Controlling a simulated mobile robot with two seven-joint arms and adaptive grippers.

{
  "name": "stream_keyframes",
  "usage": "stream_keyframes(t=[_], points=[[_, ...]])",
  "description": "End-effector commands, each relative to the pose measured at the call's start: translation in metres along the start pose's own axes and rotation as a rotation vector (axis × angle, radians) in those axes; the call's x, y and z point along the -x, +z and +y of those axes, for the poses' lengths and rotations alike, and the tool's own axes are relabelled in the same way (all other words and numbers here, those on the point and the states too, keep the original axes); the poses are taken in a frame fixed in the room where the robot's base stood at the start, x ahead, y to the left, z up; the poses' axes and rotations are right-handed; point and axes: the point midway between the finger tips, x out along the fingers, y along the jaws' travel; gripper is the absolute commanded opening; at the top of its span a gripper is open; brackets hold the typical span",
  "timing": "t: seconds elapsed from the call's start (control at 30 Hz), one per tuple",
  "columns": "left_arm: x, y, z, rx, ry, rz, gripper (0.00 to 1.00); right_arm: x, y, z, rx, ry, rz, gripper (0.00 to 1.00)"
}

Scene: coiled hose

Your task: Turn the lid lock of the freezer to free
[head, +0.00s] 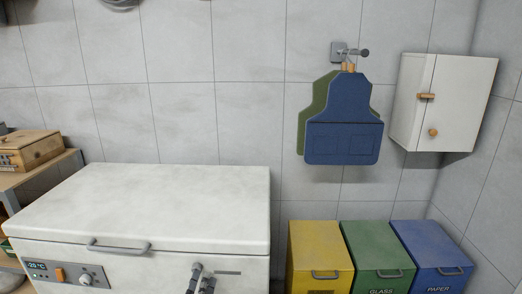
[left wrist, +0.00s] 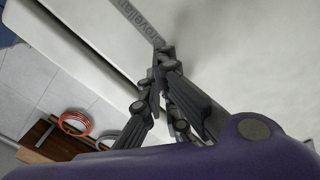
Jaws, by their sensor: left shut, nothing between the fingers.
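The white chest freezer (head: 170,205) stands at the lower left of the head view, with its lid down and a grey bar handle (head: 118,247) on the lid's front. A control panel (head: 65,274) on its front carries a lit temperature display, an orange switch and a round knob (head: 85,279). I cannot tell which part is the lid lock. My left gripper (head: 197,268) is at the freezer's front, right of the knob and below the lid edge. In the left wrist view its fingers (left wrist: 162,62) are shut and empty, close to the white front. My right gripper is not in view.
Yellow (head: 319,245), green (head: 375,245) and blue bins (head: 428,242) stand right of the freezer. Aprons (head: 345,115) and a white cabinet (head: 440,103) hang on the wall. A wooden box (head: 30,150) sits on a shelf at left. Coiled hoses (left wrist: 75,123) show in the left wrist view.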

Motion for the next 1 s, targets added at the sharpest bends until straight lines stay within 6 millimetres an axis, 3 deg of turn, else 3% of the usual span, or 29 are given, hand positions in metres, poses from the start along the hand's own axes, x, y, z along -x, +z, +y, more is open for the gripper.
stream_keyframes(t=[0.4, 0.87, 1.0], points=[[0.049, 0.002, -0.003, 0.003, -0.008, -0.004, 0.00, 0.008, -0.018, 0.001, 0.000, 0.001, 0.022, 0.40], [0.053, 0.006, -0.006, -0.016, -0.014, -0.019, 0.00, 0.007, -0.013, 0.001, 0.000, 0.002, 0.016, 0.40], [0.053, 0.024, 0.020, -0.211, 0.029, -0.116, 0.00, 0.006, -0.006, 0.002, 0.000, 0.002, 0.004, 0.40]])
